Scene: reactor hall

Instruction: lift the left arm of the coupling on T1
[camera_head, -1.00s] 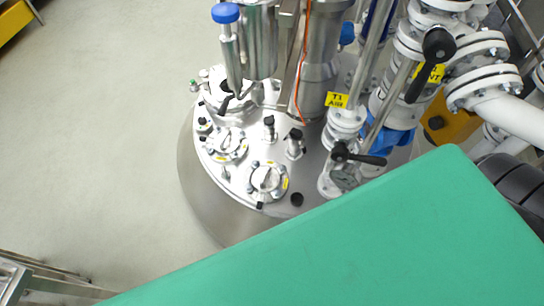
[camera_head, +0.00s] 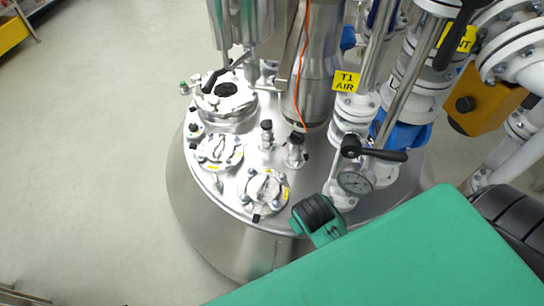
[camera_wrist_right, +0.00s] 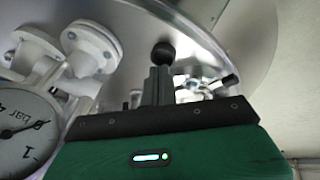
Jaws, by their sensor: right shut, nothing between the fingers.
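T1 is the round steel vessel (camera_head: 225,235) in the head view, with a yellow "T1 AIR" label (camera_head: 346,81) on a pipe. Two small black-topped fittings, one left (camera_head: 266,132) and one right (camera_head: 295,150), stand upright on its lid; I cannot tell which is the coupling, and its arms are too small to make out. My right gripper (camera_wrist_right: 160,74) is shut and empty in the right wrist view. A black round cap (camera_wrist_right: 163,52) lies just beyond its fingertips; contact is unclear. My left gripper is not in view.
A pressure gauge (camera_head: 356,181) and a black-handled valve (camera_head: 372,152) stand at the lid's right side. The gauge is close to my right gripper in the wrist view (camera_wrist_right: 22,135). Flanged pipes crowd the right. My green arm covers the lower right.

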